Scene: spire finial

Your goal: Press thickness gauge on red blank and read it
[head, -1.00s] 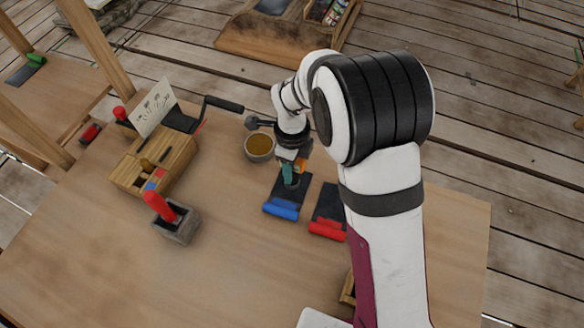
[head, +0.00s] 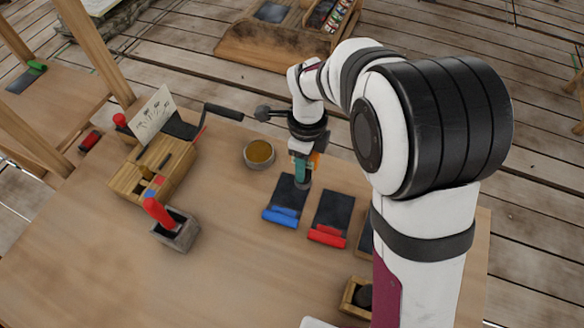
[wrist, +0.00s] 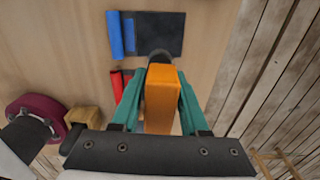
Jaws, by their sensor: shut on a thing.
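My gripper (head: 302,173) has teal fingers and is shut on an orange gauge (wrist: 160,100) with a dark round tip. In the head view only a bit of the gauge's orange (head: 315,160) shows. The red blank (head: 332,209), a dark plate with a red end, lies flat on the table. In the wrist view the red blank (wrist: 117,86) is mostly hidden behind the fingers and gauge. In the head view my gripper is at the far right corner of the blue blank (head: 281,217), left of and beyond the red one. The gauge's height above the table is unclear.
Another dark plate (head: 366,238) is partly hidden by my arm. A bowl (head: 259,154) stands left of my gripper. A wooden box (head: 145,175) and a grey block with a red handle (head: 176,231) are farther left. A small wooden box (head: 349,297) is at front right.

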